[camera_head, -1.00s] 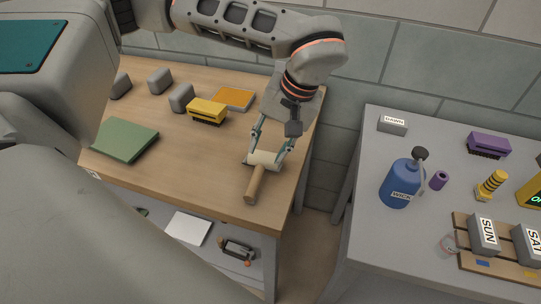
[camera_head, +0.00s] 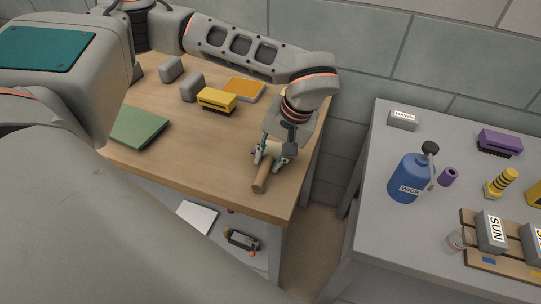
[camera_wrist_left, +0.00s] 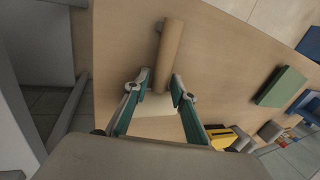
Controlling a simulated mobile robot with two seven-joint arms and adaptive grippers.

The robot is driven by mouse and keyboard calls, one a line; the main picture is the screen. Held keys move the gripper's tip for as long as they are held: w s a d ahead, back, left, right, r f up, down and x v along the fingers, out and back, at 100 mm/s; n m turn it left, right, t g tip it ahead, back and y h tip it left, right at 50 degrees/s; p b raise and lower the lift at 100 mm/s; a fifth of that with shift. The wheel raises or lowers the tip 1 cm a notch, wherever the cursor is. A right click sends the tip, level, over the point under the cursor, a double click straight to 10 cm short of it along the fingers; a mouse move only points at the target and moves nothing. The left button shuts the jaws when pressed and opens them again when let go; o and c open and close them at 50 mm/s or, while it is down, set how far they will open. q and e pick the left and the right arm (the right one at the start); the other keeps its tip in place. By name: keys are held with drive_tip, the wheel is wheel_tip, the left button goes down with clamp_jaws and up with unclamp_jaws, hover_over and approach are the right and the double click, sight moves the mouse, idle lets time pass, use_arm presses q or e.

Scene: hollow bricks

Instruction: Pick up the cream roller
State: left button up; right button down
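The cream roller (camera_head: 276,163) lies on the wooden table near its front right corner, with its brown wooden handle (camera_head: 261,178) pointing toward the front edge. My left gripper (camera_head: 271,155) is low over the roller's head, pointing down, and hides much of it. In the left wrist view, the two fingers (camera_wrist_left: 158,92) are apart, one on each side of the cream head (camera_wrist_left: 153,106), with the handle (camera_wrist_left: 169,55) running away beyond the fingertips. Whether the fingers touch the head is unclear. My right gripper is not in view.
The wooden table (camera_head: 190,150) also holds a yellow brush (camera_head: 217,100), an orange pad (camera_head: 244,88), a green book (camera_head: 139,128) and grey blocks. A gap separates it from a grey table (camera_head: 365,235) bearing a blue bottle (camera_head: 408,178).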

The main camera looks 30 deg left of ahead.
sight(269, 158)
use_arm(q)
clamp_jaws()
drive_tip(key=shift+r, duration=0.45)
wheel_tip(269, 158, up, 19)
drive_tip(key=p, duration=0.2)
